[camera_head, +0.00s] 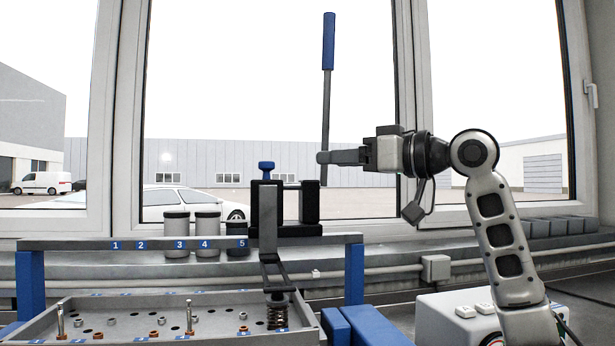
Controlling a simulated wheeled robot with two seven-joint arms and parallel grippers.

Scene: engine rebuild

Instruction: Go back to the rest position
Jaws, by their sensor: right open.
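My right gripper (322,157) comes in from the right at mid height and points left. Its dark fingers are beside a thin grey lever (326,105) with a blue handle (329,42) that stands nearly upright. The fingertips overlap the lever in the picture; I cannot tell whether they touch it. The gripper is open, though its finger gap is hard to see from this side. My left gripper is not in view.
The black press-like fixture (266,215) with a blue knob stands left of the gripper, above a spring (277,312). A grey numbered rail (75,244) spans blue posts. A tray (160,300) holds small parts. Canisters (207,232) stand behind. A white box (440,308) is at lower right.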

